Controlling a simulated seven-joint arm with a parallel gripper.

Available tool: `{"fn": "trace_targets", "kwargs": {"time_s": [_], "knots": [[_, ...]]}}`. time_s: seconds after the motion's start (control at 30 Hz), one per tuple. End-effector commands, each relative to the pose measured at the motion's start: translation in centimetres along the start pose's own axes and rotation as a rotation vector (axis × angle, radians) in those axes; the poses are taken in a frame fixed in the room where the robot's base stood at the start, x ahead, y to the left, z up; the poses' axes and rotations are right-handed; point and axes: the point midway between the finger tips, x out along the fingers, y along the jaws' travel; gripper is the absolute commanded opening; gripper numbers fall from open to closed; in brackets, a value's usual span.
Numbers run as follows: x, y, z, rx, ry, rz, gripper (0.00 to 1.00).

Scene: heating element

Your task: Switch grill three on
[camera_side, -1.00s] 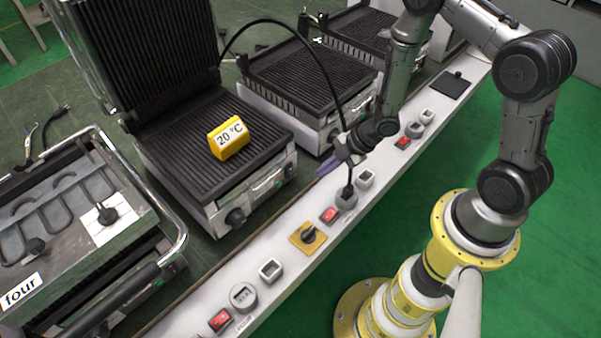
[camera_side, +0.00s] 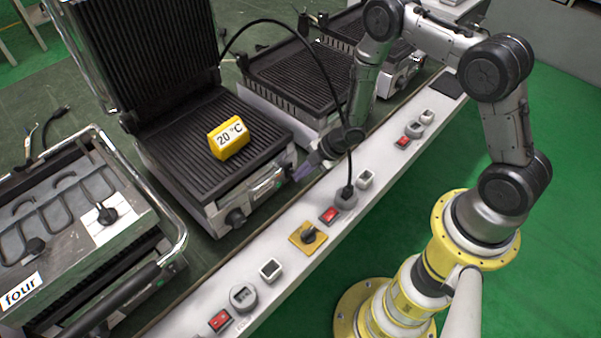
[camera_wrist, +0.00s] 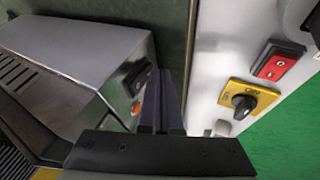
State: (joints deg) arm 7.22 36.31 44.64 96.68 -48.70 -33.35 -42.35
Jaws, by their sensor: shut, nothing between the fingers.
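A grill with its ribbed lid raised (camera_side: 225,180) stands mid-left in the side view, just right of the grill labelled "four" (camera_side: 70,225). I cannot read a number on it. Its steel front carries a black knob (camera_side: 235,218) at its left end and a small green spot near its right end. My gripper (camera_side: 298,171) is shut and empty, its purple-grey fingers close to the front's right end. Whether they touch it I cannot tell. In the wrist view the shut fingers (camera_wrist: 172,78) are beside a steel front with a black knob (camera_wrist: 138,78) and an orange lamp (camera_wrist: 137,107).
A yellow "20 °C" block (camera_side: 229,138) sits on the open grill. The white strip (camera_side: 290,258) carries a yellow-plated rotary switch (camera_side: 308,236), red rockers (camera_side: 329,215) and sockets. A black cable arches to a plug (camera_side: 346,196) in the strip. More grills stand behind.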

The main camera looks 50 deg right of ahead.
Motion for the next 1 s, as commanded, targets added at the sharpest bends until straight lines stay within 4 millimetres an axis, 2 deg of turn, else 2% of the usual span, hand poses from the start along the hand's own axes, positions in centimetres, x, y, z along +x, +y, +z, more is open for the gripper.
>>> {"fn": "trace_targets", "kwargs": {"time_s": [0.37, 1.0], "knots": [[0.3, 0.3, 0.1, 0.000, 0.000, 0.001, 0.00], [-1.0, 1.1, -0.6, 0.000, 0.000, 0.003, 0.00]]}}
